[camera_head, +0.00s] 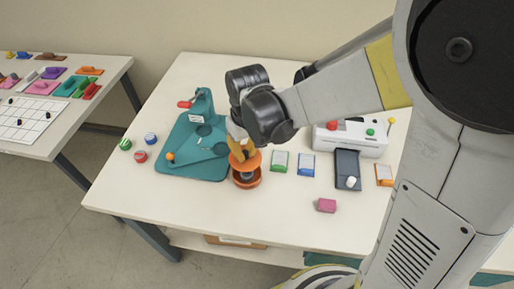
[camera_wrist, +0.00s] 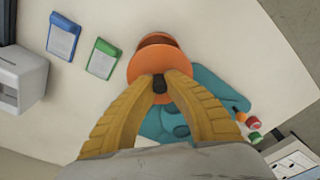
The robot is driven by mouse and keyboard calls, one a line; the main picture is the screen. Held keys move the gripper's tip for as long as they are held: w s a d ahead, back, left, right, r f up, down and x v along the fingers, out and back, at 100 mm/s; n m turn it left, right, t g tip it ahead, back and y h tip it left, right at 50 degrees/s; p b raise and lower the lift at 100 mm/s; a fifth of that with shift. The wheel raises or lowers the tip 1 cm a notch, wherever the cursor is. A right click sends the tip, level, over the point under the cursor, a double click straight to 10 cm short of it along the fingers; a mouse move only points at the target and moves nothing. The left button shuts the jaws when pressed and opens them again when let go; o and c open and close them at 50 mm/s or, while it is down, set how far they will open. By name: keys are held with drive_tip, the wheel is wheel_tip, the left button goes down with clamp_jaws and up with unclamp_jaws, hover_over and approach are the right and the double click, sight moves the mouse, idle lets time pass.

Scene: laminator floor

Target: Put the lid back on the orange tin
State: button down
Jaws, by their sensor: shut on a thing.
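The orange tin (camera_head: 246,182) stands open on the white table, in front of the teal machine; its dark inside shows in the head view. My gripper (camera_head: 242,152) is above it, shut on the knob of the orange lid (camera_head: 250,161). The lid is held just above the tin, and looks slightly tilted in the head view. In the wrist view the yellow fingers (camera_wrist: 160,84) close on the dark knob, and the lid (camera_wrist: 150,66) hides most of the tin (camera_wrist: 157,39), whose rim shows beyond it. A small gap seems to separate lid and tin.
The teal machine (camera_head: 180,150) stands behind and left of the tin. Green (camera_head: 280,161) and blue (camera_head: 306,164) cards lie to the right, with a white device (camera_head: 350,140) behind. A pink block (camera_head: 326,205) lies front right. The table's front left is clear.

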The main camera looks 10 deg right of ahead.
drive_tip(key=shift+s+d+f+b, duration=0.1)
drive_tip(key=shift+s+f+b, duration=0.1)
drive_tip(key=shift+f+b, duration=0.35)
wheel_tip(320, 180, down, 5)
drive_tip(key=b, duration=0.4)
drive_tip(key=shift+f, duration=0.1)
drive_tip(key=shift+f, duration=0.15)
idle(1.6)
idle(0.4)
drive_tip(key=c, duration=1)
unclamp_jaws()
drive_tip(key=shift+o, duration=0.2)
drive_tip(key=shift+r+p, duration=2.55)
drive_tip(key=shift+r, duration=1)
